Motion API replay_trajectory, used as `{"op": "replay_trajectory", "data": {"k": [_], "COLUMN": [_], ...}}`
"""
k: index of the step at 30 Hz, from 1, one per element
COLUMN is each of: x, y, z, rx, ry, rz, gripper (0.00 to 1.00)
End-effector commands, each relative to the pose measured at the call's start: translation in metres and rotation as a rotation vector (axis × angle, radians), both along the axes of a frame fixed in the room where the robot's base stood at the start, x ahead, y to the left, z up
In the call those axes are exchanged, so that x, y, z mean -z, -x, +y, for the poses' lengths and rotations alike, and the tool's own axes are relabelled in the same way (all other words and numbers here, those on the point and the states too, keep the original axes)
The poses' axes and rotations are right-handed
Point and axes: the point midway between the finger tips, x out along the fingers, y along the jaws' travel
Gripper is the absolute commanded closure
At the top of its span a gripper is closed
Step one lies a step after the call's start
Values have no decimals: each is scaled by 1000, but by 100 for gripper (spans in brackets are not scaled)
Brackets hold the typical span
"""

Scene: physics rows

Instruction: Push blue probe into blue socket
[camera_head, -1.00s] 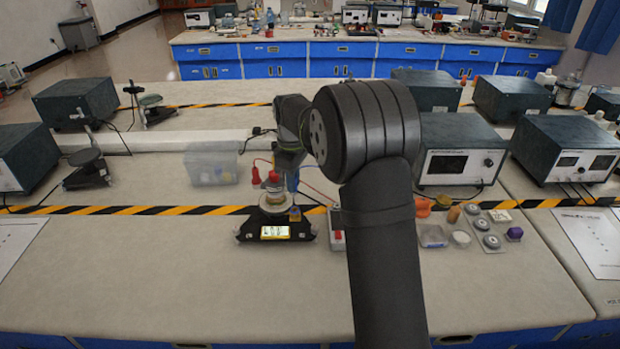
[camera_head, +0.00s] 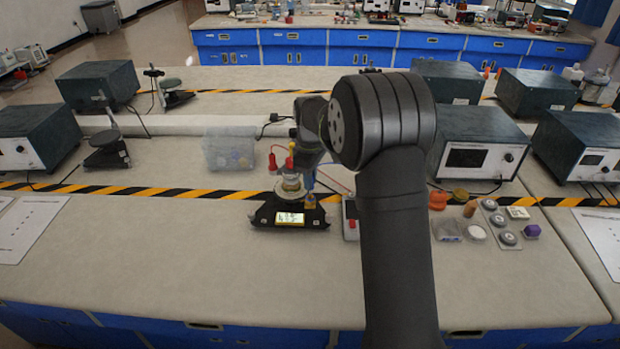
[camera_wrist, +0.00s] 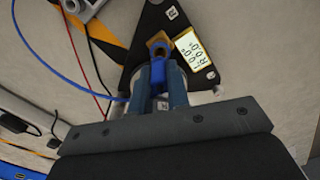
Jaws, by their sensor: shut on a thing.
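My gripper (camera_head: 308,172) is shut on the blue probe (camera_wrist: 158,73), which sits between the fingers in the wrist view with a blue cable at its left. The probe also shows as a small blue shape in the head view (camera_head: 310,184). Its tip points at a brass-coloured socket block (camera_wrist: 159,42) on a corner of the black triangular base (camera_wrist: 150,22). In the head view the socket (camera_head: 311,201) is just below the probe. The probe end is at or very near the socket; I cannot tell if it is inside. My arm hides part of the scene.
The base carries a lit display (camera_head: 290,218) and a round pan (camera_head: 289,193). A red plug (camera_head: 272,161) stands left of it. A clear bin (camera_head: 229,148) stands behind left.

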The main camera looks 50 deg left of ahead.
Motion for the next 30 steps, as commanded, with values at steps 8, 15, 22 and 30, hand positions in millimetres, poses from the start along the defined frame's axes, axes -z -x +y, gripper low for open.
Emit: {"op": "replay_trajectory", "data": {"k": [8,15,22,30], "x": [0,3,7,11], "y": [0,0,0,0], "z": [0,0,0,0], "rx": [0,0,0,0], "ry": [0,0,0,0], "rz": [0,0,-1,0], "gripper": [100,100,100,100]}}
